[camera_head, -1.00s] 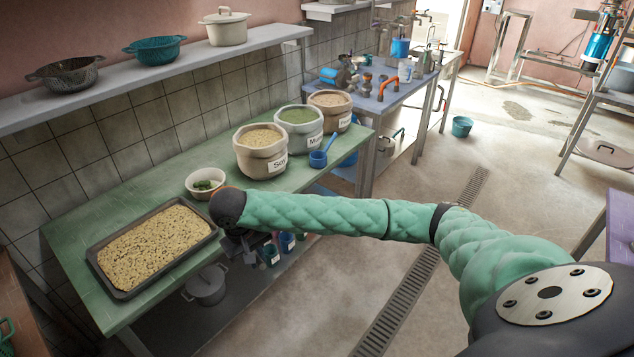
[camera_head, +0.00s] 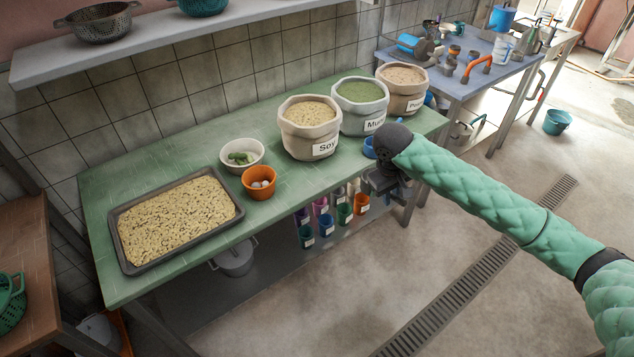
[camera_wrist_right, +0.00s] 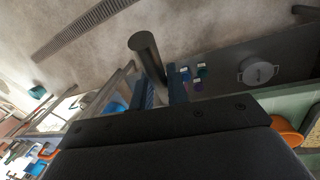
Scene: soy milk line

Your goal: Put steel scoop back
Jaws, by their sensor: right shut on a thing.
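My right gripper (camera_head: 380,183) is at the front edge of the green table, in front of the Mung sack (camera_head: 361,108). In the right wrist view its two fingers (camera_wrist_right: 160,95) are shut on a dark grey cylinder, which I take for the handle of the steel scoop (camera_wrist_right: 146,48). The rest of the scoop is hidden, and in the head view my wrist covers it. A blue scoop (camera_head: 369,148) lies on the table just behind my wrist, partly covered. My left gripper is not in view.
The Soy sack (camera_head: 308,130) and a third sack (camera_head: 402,90) flank the Mung sack.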

